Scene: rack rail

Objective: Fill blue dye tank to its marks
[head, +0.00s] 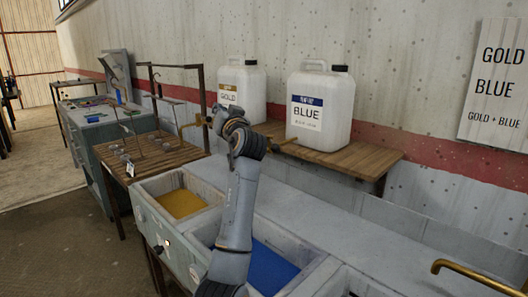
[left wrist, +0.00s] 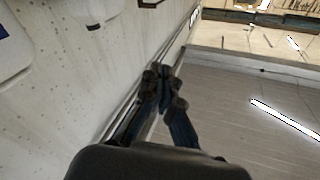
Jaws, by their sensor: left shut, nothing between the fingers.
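The blue dye tank is the basin with blue liquid (head: 275,268) in the grey trough, partly hidden behind my left arm. Its fill marks cannot be made out. My right gripper is not in view.
A brass pipe (head: 475,273) rises at lower right. A wooden table (head: 150,158) and a wall sign (head: 498,85) flank the area.

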